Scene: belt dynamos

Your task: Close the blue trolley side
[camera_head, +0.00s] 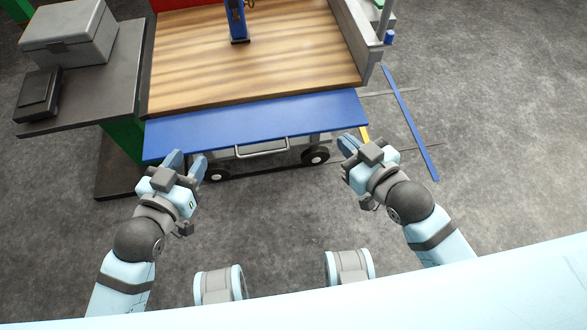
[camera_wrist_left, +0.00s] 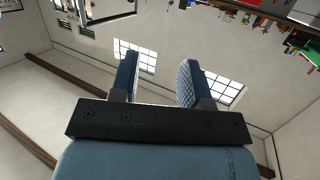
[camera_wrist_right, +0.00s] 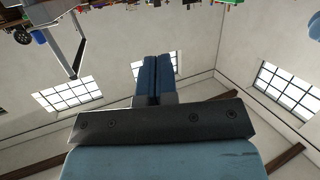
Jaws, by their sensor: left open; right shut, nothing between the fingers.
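The blue trolley side (camera_head: 258,123) is a long flat panel along the near edge of the trolley's wooden bed (camera_head: 255,52). It is folded outward and hangs above the grey handle and the wheels. My left gripper (camera_head: 186,158) is open, with its fingertips by the panel's near left edge; I cannot tell whether they touch it. Its open fingers also show in the left wrist view (camera_wrist_left: 158,72). My right gripper (camera_head: 345,143) is shut and empty, just off the panel's near right corner. Its closed fingers fill the middle of the right wrist view (camera_wrist_right: 157,62).
A dark side table (camera_head: 125,60) with a grey case (camera_head: 68,35) and a black box (camera_head: 38,94) stands at the left. A blue upright tool (camera_head: 237,22) stands on the bed. Blue and yellow lines mark the floor at the right. The floor before the trolley is clear.

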